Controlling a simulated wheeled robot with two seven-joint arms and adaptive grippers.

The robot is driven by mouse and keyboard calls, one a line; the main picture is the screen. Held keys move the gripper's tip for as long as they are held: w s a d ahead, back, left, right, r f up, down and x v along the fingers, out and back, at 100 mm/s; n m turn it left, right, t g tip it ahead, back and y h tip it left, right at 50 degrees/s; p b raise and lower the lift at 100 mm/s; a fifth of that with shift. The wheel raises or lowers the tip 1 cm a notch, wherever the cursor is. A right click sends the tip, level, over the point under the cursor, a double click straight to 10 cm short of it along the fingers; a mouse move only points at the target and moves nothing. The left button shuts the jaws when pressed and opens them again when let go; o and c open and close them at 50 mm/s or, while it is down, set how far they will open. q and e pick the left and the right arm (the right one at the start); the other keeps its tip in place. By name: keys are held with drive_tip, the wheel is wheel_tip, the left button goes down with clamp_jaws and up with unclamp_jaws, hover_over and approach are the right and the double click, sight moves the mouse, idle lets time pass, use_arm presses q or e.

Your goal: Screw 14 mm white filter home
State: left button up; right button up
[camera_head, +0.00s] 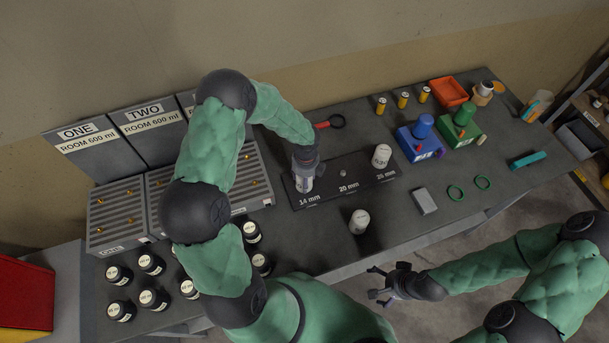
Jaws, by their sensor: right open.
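A dark board (327,194) labelled 14 mm, 20 mm and 28 mm lies mid-table. My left gripper (304,176) points down at the 14 mm place; a pale shape shows at its fingers, but I cannot tell whether it is the 14 mm filter or the fingers' grip on it. A small bare stub (344,173) shows at the 20 mm place. A white filter (381,156) stands at the 28 mm place. Another white filter (359,221) stands on the table in front of the board. My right gripper (378,284) is open and empty, off the table's front edge.
Several black-capped jars (152,264) and grey racks (108,215) stand left. Blue (421,143) and green (459,131) units and an orange tray (448,92) stand behind. A red-handled magnifier (331,122) lies behind the board.

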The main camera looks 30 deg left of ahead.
use_arm(q)
drive_tip(key=shift+m, duration=0.5)
drive_tip(key=m+p, duration=0.1)
drive_tip(key=m, duration=0.1)
drive_tip(key=m+p, duration=0.2)
drive_tip(key=shift+r+m, duration=0.2)
drive_tip(key=shift+m, duration=0.1)
drive_tip(key=shift+m+p, duration=0.5)
drive_tip(key=shift+f+m, duration=0.2)
drive_tip(key=shift+m, duration=0.2)
